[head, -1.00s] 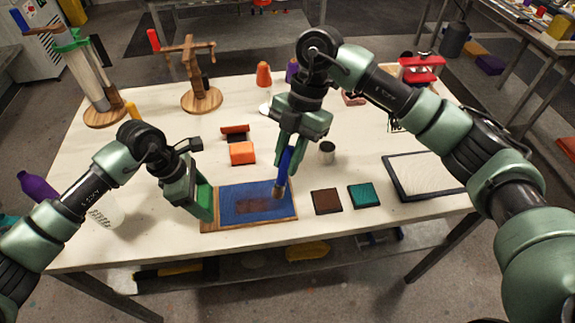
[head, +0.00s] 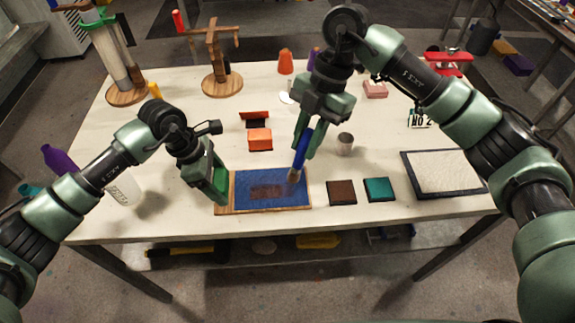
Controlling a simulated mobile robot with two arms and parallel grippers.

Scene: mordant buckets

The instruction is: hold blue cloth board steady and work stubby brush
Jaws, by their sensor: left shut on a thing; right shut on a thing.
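The blue cloth board (head: 287,203) lies flat near the front edge of the table, blue cloth on a wooden base with a dark brownish patch in its middle. My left gripper (head: 221,199) is shut on the board's left edge. My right gripper (head: 306,145) is shut on the stubby brush (head: 301,152), which has a blue handle. The brush is held tilted, bristles down, over the right part of the cloth. Its tip looks at or very near the cloth; I cannot tell if it touches.
Right of the board lie a brown pad (head: 341,192) and a teal pad (head: 380,189), then a black-framed tray (head: 446,173). A metal cup (head: 345,144) stands behind them. An orange box (head: 260,139) sits behind the board. Wooden stands (head: 221,84) are at the back left.

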